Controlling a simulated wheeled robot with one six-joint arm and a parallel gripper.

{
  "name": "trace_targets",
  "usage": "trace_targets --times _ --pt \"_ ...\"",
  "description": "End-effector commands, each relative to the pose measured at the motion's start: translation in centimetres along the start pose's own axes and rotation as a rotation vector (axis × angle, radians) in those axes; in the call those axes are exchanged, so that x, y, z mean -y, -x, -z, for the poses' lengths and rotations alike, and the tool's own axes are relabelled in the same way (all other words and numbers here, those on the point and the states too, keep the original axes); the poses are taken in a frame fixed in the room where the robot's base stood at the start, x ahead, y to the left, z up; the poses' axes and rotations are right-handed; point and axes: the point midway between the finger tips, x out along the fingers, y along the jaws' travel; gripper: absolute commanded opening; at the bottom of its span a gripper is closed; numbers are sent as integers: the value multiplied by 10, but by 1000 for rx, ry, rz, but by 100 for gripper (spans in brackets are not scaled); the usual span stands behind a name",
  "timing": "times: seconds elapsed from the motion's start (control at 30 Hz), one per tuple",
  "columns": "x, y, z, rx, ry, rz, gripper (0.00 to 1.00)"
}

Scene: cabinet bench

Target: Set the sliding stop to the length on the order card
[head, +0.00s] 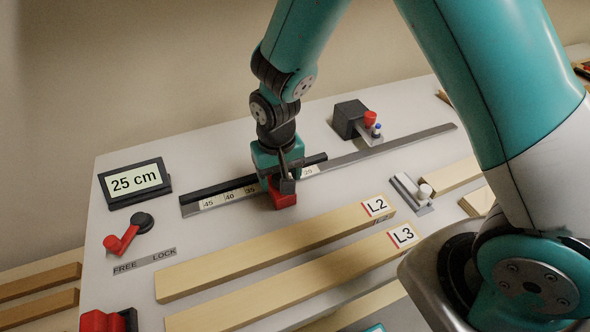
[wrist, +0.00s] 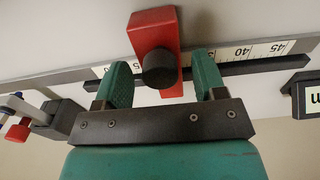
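The order card display (head: 134,181) at the left reads 25 cm. The sliding stop, a red block (head: 284,200) with a dark knob (wrist: 159,68), sits on the scale rail (head: 390,145). My gripper (head: 287,178) is over the stop in the head view and hides part of it and of the scale. In the wrist view my gripper (wrist: 160,63) is open, one finger on each side of the knob, with gaps visible. The stop's exact reading is hidden. The red lever (head: 119,244) points toward the FREE end of the FREE/LOCK label (head: 145,262).
Wooden bars marked L2 (head: 270,248) and L3 (head: 290,283) lie in front of the rail. A dark block with red and blue knobs (head: 350,119) stands behind it. A small clamp (head: 411,193) is at the right. A red and black object (head: 108,321) sits front left.

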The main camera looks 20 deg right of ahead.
Motion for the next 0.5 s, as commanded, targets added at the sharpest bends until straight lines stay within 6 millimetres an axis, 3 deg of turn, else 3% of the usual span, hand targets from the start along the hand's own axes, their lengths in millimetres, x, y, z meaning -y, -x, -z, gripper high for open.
trace_targets --times 0.27,0.5 --pt "0 1 0 0 0 0 64" --pt "0 21 0 -1 0 0 64"
